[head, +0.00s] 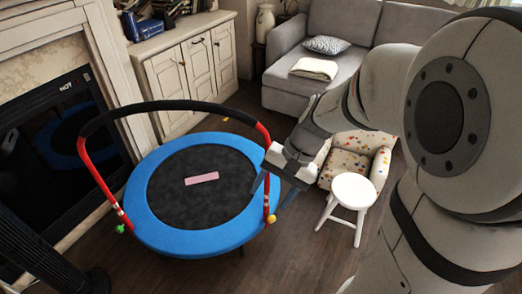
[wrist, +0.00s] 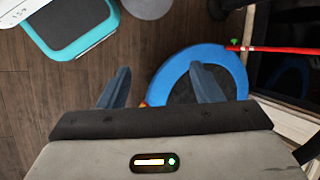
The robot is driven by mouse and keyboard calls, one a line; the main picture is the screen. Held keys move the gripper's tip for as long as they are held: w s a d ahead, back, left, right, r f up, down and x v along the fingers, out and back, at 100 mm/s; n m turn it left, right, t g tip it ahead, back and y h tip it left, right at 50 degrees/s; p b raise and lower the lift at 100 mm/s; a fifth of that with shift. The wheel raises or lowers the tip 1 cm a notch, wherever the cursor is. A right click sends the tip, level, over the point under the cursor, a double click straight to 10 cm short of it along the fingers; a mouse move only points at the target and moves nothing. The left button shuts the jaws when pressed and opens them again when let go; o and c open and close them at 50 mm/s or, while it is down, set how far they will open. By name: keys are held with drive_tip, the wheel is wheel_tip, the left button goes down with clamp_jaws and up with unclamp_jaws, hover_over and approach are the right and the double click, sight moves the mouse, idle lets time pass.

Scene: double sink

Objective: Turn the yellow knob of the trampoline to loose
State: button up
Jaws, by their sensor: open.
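The trampoline (head: 163,233) has a blue rim, a black mat and a red handlebar with a black padded top. The yellow knob (head: 271,219) is low on the handlebar's right post. A green knob (head: 121,228) is on the left post; it also shows in the wrist view (wrist: 234,41). My gripper (head: 272,196) is open and empty, pointing down near the right post and above the yellow knob in the picture. In the wrist view the fingers (wrist: 160,82) are spread apart beside the blue rim. A small orange patch there may be the yellow knob, mostly hidden.
A white stool (head: 354,191) and a patterned armchair (head: 358,158) stand right of the trampoline. A pink strip (head: 202,179) lies on the mat. The fireplace (head: 60,165) is at left, a white cabinet (head: 190,68) behind. Wooden floor is clear in front.

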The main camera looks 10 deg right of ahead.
drive_tip(key=w+a+f+m+y+b, duration=0.4)
drive_tip(key=w+f+m+y+b, duration=0.2)
drive_tip(key=w+f, duration=0.5)
drive_tip(key=m+t+y+b, duration=0.3)
drive_tip(key=m+t+b, duration=0.95)
drive_tip(key=m, duration=0.35)
hover_over(273, 221)
drive_tip(key=s+a, duration=0.3)
drive_tip(key=s, duration=0.2)
wheel_tip(273, 221, down, 37)
drive_tip(key=d+f+m+t+h+b, duration=0.2)
drive_tip(key=d+f+m+h, duration=0.1)
drive_tip(key=f, duration=0.5)
drive_tip(key=d+f+m+t+h+b, duration=0.2)
drive_tip(key=d+f+m+t, duration=0.1)
drive_tip(key=f, duration=0.5)
drive_tip(key=shift+h, duration=0.4)
drive_tip(key=b+x, duration=0.1)
drive_tip(key=x, duration=0.2)
drive_tip(key=b+x, duration=0.1)
drive_tip(key=x, duration=0.2)
drive_tip(key=shift+w+a+r, duration=0.2)
drive_tip(key=shift+c, duration=0.6)
